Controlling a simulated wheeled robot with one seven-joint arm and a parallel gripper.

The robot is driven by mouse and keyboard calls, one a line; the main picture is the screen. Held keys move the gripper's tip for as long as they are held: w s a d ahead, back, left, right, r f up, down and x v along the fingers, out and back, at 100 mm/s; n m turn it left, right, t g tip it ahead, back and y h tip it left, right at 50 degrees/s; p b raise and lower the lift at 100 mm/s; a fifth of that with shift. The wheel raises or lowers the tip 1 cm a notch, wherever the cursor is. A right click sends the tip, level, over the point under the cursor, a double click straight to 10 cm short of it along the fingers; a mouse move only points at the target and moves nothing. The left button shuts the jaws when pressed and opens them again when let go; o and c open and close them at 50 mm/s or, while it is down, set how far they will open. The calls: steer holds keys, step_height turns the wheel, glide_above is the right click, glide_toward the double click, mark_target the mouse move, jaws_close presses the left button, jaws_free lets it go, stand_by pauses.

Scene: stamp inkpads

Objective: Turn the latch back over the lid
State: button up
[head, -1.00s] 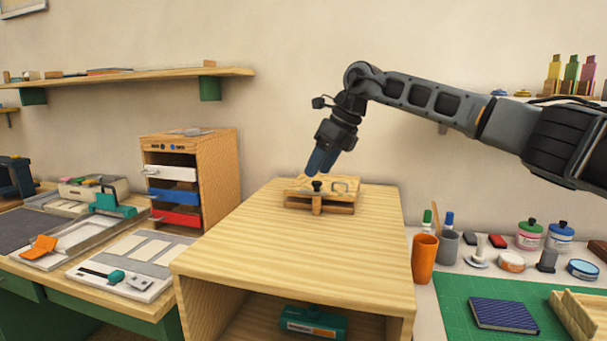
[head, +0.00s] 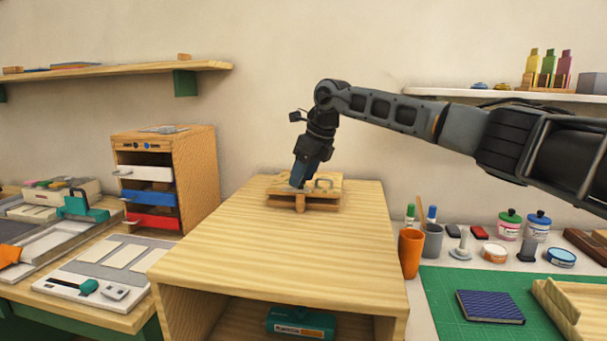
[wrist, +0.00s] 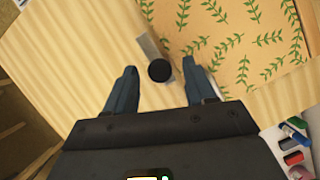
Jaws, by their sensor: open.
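A small wooden box with a lid (head: 333,190) sits on the wooden cabinet top. In the wrist view, the lid's leaf-patterned surface (wrist: 235,45) fills the upper right. The latch (wrist: 149,47) is a grey strip with a round black knob (wrist: 159,70), lying along the left edge of the patterned surface. My gripper (wrist: 160,75) is open, with one finger on each side of the knob and a gap on both sides. In the head view my gripper (head: 298,183) points down at the box's front left and hides the knob.
The wooden cabinet (head: 265,245) has clear top space in front of the box. A drawer unit (head: 195,170) stands to the left. An orange cup (head: 410,253), markers and ink jars stand to the right, lower down.

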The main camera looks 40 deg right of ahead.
jaws_close()
stand_by(0.5)
steer(key=shift+r+m, duration=0.1)
steer(key=shift+m, duration=0.2)
steer(key=m, duration=0.1)
steer(key=m+h, duration=0.1)
steer(key=m, duration=0.1)
steer(key=shift+a+m+h, duration=0.2)
steer(key=shift+m+h, duration=0.1)
steer(key=m+h, duration=0.1)
steer(key=m, duration=0.1)
steer(key=m+b, duration=0.1)
steer(key=m, duration=0.1)
steer(key=shift+w+a+h+b, duration=0.1)
steer(key=shift+a+h+b, duration=0.05)
steer(key=shift+h+b, duration=0.2)
steer(key=m+h, duration=0.1)
steer(key=m, duration=0.2)
steer(key=m+g+b, duration=0.1)
steer(key=m, duration=0.1)
steer(key=shift+w+a+m+g+h, duration=0.15)
steer(key=shift+m+g+h, duration=0.15)
steer(key=shift+m+h, duration=0.1)
steer(key=shift+w+m+g+h, duration=0.15)
steer(key=shift+m+g, duration=0.2)
steer(key=shift+m, duration=0.6)
steer(key=shift+s+m+g+h, duration=0.1)
steer(key=shift+m+g, duration=0.25)
steer(key=shift+m, duration=0.6)
